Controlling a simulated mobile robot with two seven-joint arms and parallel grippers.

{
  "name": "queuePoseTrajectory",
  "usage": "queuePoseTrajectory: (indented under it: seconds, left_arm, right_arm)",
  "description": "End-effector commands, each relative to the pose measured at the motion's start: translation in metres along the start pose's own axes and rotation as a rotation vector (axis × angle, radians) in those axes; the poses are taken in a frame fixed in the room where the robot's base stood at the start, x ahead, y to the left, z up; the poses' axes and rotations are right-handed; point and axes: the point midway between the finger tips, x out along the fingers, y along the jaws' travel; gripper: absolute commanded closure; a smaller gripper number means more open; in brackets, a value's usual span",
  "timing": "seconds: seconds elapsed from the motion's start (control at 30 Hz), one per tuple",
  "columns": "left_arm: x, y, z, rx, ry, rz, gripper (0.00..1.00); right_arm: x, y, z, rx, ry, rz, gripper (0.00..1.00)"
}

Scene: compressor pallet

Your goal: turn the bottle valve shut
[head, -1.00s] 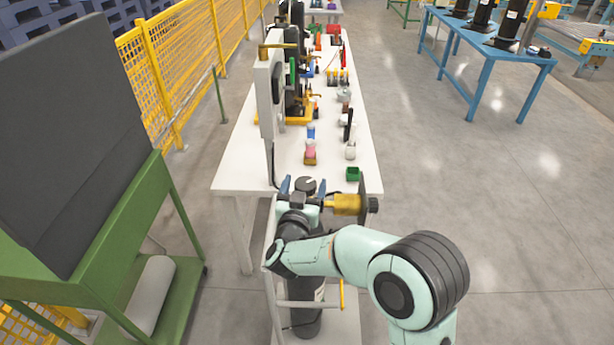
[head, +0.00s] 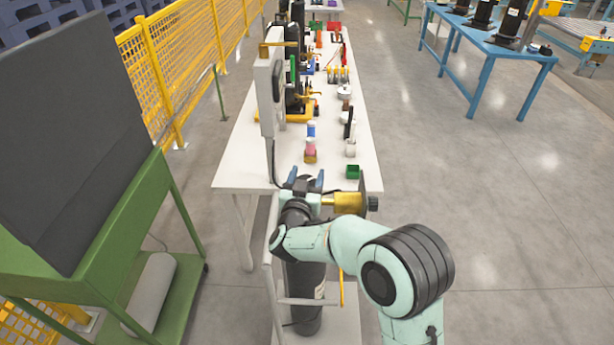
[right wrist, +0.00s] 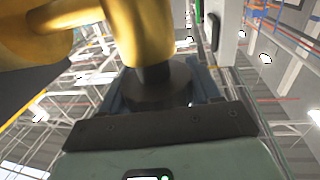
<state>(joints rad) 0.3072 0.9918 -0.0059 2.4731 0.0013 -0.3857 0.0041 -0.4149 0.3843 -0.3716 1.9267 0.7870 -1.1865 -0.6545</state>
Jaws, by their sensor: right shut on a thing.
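The bottle (head: 306,285) is a dark upright cylinder on a white trolley, partly hidden by my right arm. Its valve has a dark round knob, mostly hidden in the head view by my gripper; the knob (right wrist: 157,86) shows between the jaws in the right wrist view. A brass-coloured fitting (head: 347,203) sticks out to the right of the valve, and it fills the top of the right wrist view (right wrist: 143,30). My right gripper (head: 305,180), with blue fingertips, is at the bottle's top, shut on the knob. My left gripper is not in view.
A long white table (head: 235,165) lies just beyond the bottle, with a green box (head: 353,171) and several small items. A green stand with a dark panel (head: 75,140) is at left. A blue table (head: 540,62) stands far right. The floor on the right is clear.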

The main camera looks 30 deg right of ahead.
Motion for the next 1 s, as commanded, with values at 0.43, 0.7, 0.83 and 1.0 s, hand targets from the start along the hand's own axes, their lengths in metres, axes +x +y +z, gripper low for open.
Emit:
queuePoseTrajectory:
  seconds: [0.43,0.7,0.83,1.0]
  left_arm:
    - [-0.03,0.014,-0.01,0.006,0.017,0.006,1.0]
    - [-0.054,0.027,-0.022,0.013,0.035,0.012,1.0]
    - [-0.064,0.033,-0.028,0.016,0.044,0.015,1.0]
    - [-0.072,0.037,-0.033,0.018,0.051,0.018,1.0]
  right_arm:
    - [0.0,0.002,-0.004,-0.001,0.002,0.255,0.68]
    - [-0.001,0.006,-0.004,0.0,0.001,0.459,0.68]
    - [-0.001,0.007,-0.004,0.001,0.001,0.534,0.68]
    - [-0.003,0.009,-0.003,0.001,0.001,0.603,0.68]
